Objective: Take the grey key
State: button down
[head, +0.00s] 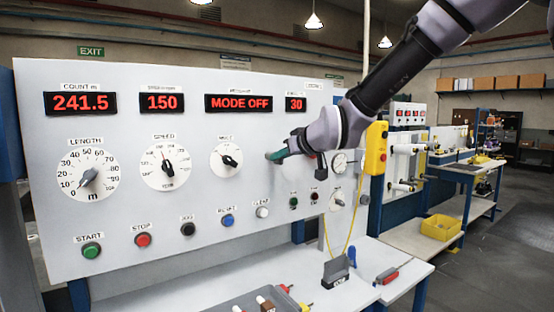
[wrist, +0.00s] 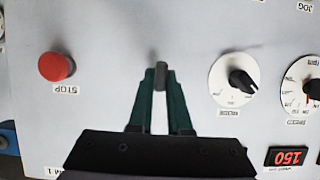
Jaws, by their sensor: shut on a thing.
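My gripper (head: 275,156) is at the front of the big white control panel (head: 120,225), right of the mode dial (head: 226,160). In the wrist view, the green fingers of my gripper (wrist: 161,78) are shut on a small grey key (wrist: 161,76) between their tips. A dark blurred mark shows on the panel just past the key. I cannot tell whether the key still sits in the panel. In the head view the key is hidden or too small to make out.
A red stop button (wrist: 56,67) and the mode dial (wrist: 238,80) flank my gripper in the wrist view. A yellow pendant (head: 376,148) hangs right of my arm. Below, the bench holds a tray (head: 228,304), a dark block (head: 335,272) and a red-handled tool (head: 387,275).

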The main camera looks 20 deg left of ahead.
aim_at(282, 161)
jog(key=shift+s+d, duration=0.3)
jog(key=shift+s+d+r, duration=0.1)
jog(key=shift+s+d, duration=1.2)
jog(key=shift+d, duration=0.25)
